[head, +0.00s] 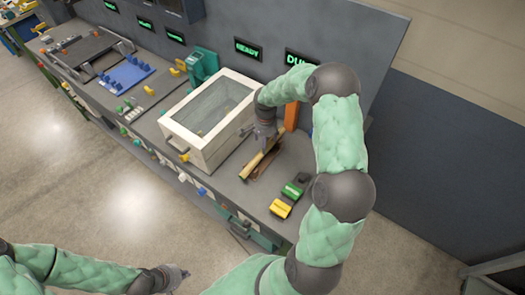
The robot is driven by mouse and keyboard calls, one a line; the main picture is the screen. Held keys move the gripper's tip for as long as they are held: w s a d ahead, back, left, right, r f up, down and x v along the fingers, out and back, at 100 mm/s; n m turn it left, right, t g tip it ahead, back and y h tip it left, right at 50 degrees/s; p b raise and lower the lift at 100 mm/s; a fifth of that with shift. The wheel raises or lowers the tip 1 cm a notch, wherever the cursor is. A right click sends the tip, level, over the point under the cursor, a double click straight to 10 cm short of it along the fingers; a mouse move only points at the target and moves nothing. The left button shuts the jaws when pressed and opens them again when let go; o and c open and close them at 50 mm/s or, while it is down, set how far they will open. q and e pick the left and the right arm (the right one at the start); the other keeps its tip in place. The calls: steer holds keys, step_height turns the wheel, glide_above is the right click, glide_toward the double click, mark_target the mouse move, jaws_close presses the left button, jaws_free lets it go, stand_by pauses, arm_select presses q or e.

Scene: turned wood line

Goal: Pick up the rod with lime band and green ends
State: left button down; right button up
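A pale wooden rod (257,162) lies slanted on the bench, right of the white box, with a green tint at its near end. A lime band cannot be made out at this size. A dark brown piece (268,163) lies close beside it. My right gripper (265,137) points down at the rod's far end and hides part of it. Whether its fingers touch or hold the rod cannot be told. My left gripper (181,274) is low in the picture, over the floor in front of the bench and away from the rod; its finger opening is unclear.
A white box with a clear lid (205,143) stands left of the rod. Green (292,190) and yellow (280,208) blocks lie to its right. An orange post (291,116) and the grey back panel (325,30) with lit signs stand behind. A blue pegged tray (126,74) is farther left.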

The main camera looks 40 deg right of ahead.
steer(key=shift+f, duration=3.15)
steer(key=c, duration=1.3)
